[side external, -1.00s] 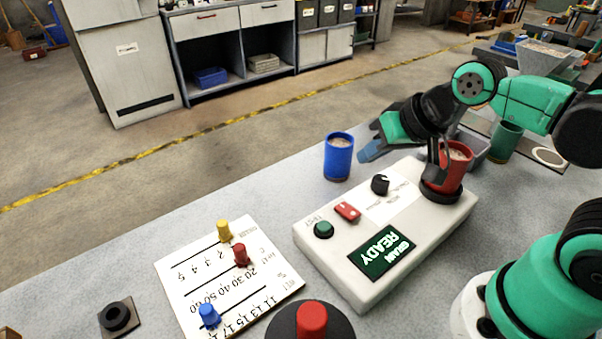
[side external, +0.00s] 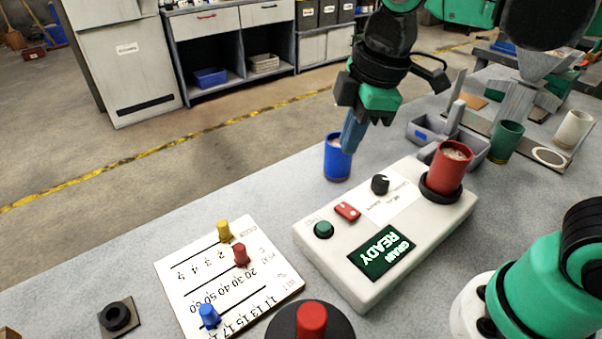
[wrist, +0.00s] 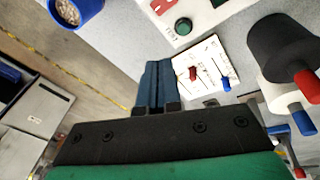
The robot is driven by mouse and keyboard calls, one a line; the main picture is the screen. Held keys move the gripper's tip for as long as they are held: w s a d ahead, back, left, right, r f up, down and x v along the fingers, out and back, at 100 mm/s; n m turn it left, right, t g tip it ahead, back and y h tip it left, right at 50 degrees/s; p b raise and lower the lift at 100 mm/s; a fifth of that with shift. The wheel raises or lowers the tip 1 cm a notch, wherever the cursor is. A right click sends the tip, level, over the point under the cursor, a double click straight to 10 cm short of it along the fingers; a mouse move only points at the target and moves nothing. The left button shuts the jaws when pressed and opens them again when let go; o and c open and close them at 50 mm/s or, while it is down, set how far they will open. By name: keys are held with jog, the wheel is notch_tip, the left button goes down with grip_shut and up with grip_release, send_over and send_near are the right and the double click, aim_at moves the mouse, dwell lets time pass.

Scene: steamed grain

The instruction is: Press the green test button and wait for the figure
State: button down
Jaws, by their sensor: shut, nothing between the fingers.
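The green test button (side external: 323,230) sits at the left end of the white tester (side external: 350,262), and it also shows in the wrist view (wrist: 183,26). A red cup (side external: 451,168) of grain stands upright in the round black holder at the tester's right end. My gripper (side external: 347,149) is shut and empty, fingers pointing down, above the table near the blue cup and behind the tester. In the wrist view its blue fingers (wrist: 157,84) lie together, apart from the button.
A blue cup (side external: 338,162) of grain stands just behind the fingers. A red switch (side external: 347,211) and black knob (side external: 380,184) rise from the tester. A slider board (side external: 230,275) lies left. A green cup (side external: 505,140) stands back right.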

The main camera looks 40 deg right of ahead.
aim_at(324, 225)
jog(key=a+n, duration=0.1)
jog(key=n, duration=0.1)
jog(key=a+r+n+g, duration=0.1)
jog(key=n, duration=0.1)
jog(key=a+r+n+g, duration=0.1)
jog(key=shift+s+n, duration=0.25)
jog(key=shift+n, duration=0.15)
jog(key=f, duration=1.4)
jog(key=shift+w+a, duration=0.1)
jog(key=shift+w, duration=0.1)
jog(key=shift+f, duration=0.95)
jog(key=shift+w, duration=0.1)
notch_tip(324, 225, up, 14)
jog(key=shift+s+r, duration=0.15)
jog(key=shift+s, duration=0.15)
